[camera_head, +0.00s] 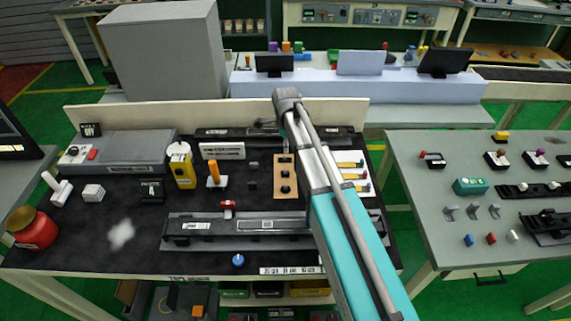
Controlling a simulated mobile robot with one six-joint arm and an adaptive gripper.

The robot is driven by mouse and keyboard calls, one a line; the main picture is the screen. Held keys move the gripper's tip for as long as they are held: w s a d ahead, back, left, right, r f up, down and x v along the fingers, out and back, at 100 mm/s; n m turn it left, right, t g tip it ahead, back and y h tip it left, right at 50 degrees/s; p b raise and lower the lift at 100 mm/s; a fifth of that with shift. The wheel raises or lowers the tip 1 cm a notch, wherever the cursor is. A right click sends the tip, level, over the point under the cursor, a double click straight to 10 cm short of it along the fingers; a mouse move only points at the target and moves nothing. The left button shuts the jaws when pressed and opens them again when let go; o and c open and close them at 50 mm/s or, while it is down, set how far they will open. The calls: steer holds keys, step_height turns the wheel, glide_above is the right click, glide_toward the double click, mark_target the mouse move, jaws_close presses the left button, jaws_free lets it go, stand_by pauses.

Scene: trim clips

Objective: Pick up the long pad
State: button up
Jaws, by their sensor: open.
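I cannot tell for certain which thing is the long pad. One long dark strip (225,132) lies at the back of the black-topped bench, partly hidden behind my arm. A longer grey-and-black rail (262,226) lies across the front half, with a small red-topped clip (228,207) on it. My arm reaches from the bottom right to the back of the bench. My gripper (266,124) shows small and partly hidden by the wrist, near the back strip. It is open, and I see nothing held in it.
A yellow device (181,166), an orange-handled tool (214,174) and a wooden block with dark knobs (284,176) stand mid-bench. A red pot (34,230) is at the left edge. A low back panel (150,113) rises behind. A second bench (440,220) with small parts stands right.

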mark_target(285, 157)
steer(key=shift+f+b, duration=0.3)
steer(key=shift+f, duration=0.15)
steer(key=shift+a+f+b, duration=0.2)
steer(key=shift+f+b, duration=2.25)
steer(key=shift+f, duration=0.05)
jaws_close()
